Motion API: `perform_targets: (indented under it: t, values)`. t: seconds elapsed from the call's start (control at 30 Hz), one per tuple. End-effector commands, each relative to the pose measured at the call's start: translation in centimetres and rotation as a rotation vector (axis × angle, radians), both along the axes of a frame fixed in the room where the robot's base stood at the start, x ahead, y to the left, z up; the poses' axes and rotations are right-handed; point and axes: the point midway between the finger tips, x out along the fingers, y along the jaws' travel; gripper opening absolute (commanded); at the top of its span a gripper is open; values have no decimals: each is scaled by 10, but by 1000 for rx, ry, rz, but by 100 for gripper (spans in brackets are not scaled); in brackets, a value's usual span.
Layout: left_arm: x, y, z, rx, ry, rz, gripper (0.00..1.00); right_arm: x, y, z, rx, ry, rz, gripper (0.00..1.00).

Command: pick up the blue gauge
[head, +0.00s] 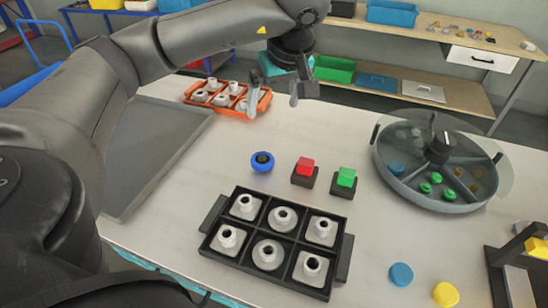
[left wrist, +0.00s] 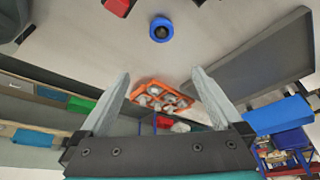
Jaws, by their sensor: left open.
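The blue gauge (head: 262,162), a round blue piece with a black centre, lies on the light table left of a red block on a black base. It also shows in the left wrist view (left wrist: 162,29), near the top middle, beyond the fingertips. My left gripper (head: 273,107) is open and empty, held above the table on the far side of the gauge, apart from it. In the left wrist view its two fingers (left wrist: 160,75) are spread wide with nothing between them. My right gripper is in neither view.
Red (head: 305,167) and green (head: 346,177) blocks stand right of the gauge. A black tray (head: 208,232) of white fittings is in front. An orange tray (head: 188,97) stands behind, a grey tray (head: 125,200) left, and a round divided tank (head: 450,203) right.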

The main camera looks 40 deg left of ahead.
Motion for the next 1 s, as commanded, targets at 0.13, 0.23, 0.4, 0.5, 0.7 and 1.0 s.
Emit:
perform_targets:
  t: [0.13, 0.23, 0.4, 0.5, 0.7, 1.0]
  values:
    - [0, 0, -31, -1, -1, 1, 100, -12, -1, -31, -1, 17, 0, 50]
    - [0, 0, -43, -1, -1, 1, 100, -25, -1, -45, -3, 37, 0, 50]
    - [0, 0, -54, -1, -1, 1, 100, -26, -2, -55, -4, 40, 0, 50]
    - [1, 3, -62, -2, 1, 1, 100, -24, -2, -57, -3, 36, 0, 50]
    - [7, 17, -99, -1, 3, 3, 100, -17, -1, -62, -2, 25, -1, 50]
    - [16, 33, -142, -1, 0, 1, 100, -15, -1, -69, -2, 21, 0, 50]
